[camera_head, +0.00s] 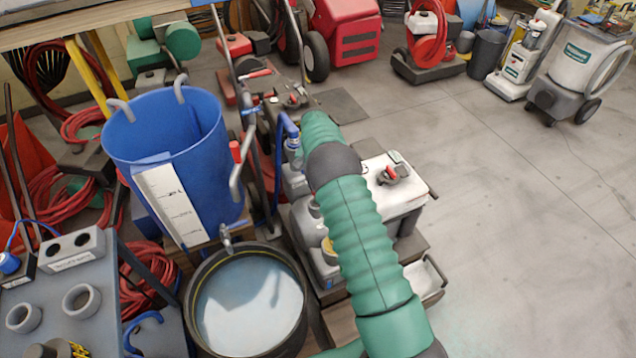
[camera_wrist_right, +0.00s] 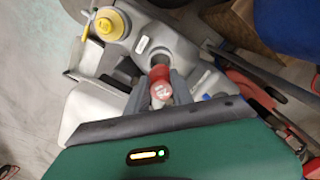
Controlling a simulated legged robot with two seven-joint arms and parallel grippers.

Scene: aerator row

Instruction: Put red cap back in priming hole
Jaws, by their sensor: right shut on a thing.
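In the right wrist view my right gripper (camera_wrist_right: 160,90) is shut on the red cap (camera_wrist_right: 160,75), which sits between its two grey fingers. The fingers point toward a grey moulded pump body (camera_wrist_right: 150,25). In the head view my green right arm crosses the pump body (camera_head: 312,232) and hides the opening, the cap and the right fingertips. My left gripper is not in view.
A yellow cap (camera_wrist_right: 108,25) is on the pump body. A blue bucket (camera_head: 165,145) and a black-rimmed tub of cloudy water (camera_head: 205,345) stand left of the pump. A blue hose (camera_head: 284,132) rises beside it. The concrete floor on the right (camera_head: 530,240) is clear.

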